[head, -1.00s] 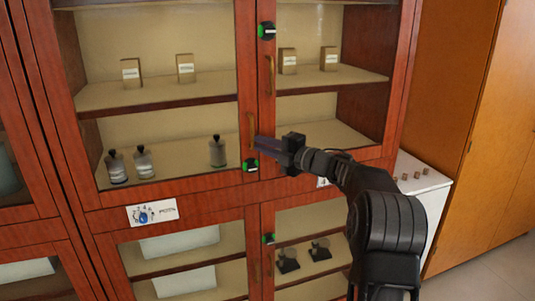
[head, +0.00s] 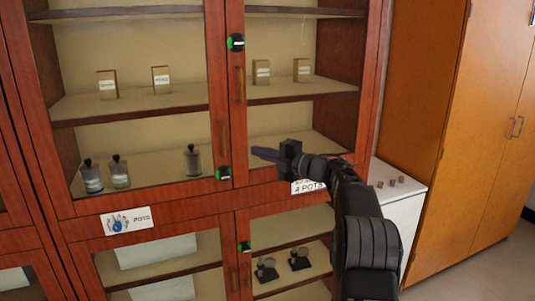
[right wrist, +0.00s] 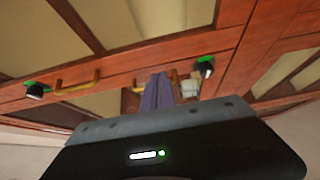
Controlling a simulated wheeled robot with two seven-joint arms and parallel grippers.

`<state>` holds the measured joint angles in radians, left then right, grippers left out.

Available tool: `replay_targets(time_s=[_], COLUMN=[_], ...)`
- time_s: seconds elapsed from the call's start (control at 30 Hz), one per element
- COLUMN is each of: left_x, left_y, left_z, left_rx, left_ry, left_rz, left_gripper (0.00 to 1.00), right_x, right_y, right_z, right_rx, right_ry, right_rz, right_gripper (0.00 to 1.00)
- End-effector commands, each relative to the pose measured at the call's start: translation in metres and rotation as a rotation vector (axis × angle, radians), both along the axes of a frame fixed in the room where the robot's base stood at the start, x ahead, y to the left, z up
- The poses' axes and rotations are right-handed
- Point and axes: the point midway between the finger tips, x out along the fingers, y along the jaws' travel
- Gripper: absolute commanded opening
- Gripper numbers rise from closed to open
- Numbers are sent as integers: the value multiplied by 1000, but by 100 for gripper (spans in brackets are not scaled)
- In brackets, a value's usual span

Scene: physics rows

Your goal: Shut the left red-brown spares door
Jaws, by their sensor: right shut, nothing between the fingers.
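The red-brown cabinet has glazed doors. Its upper left door (head: 218,100) looks flush with the upper right door (head: 238,120), with no clear gap. Each has a brass handle; the left door's handle (head: 222,140) is low on its inner edge. My right gripper (head: 254,151) is shut and empty, in front of the right door's glass, just right of the seam. In the right wrist view its purple fingers (right wrist: 158,92) point at the door frames, beside a brass handle (right wrist: 78,80). I read no "spares" label. My left gripper is not in view.
Black-and-green knobs sit on the doors at top (head: 236,42) and bottom (head: 223,173). Lower glazed doors (head: 240,270) are below. A white counter (head: 405,192) and an orange-brown cupboard (head: 455,120) stand right.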

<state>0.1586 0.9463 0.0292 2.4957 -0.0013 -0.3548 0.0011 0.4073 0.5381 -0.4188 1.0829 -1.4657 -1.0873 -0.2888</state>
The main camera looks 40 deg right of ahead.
Motion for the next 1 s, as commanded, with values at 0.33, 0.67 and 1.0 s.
replay_targets(time_s=[0.33, 0.67, 1.0], left_x=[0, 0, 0], left_y=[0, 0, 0], left_z=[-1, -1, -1], left_rx=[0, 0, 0], left_ry=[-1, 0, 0], left_rz=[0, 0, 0], left_gripper=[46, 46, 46], right_x=[-2, -3, 3], right_y=[-22, -22, -41], right_z=[-1, -1, -4], right_rx=[1, 1, 99], right_ry=[1, 1, 2], right_rz=[1, 0, -85], right_gripper=[0, 0, 0])
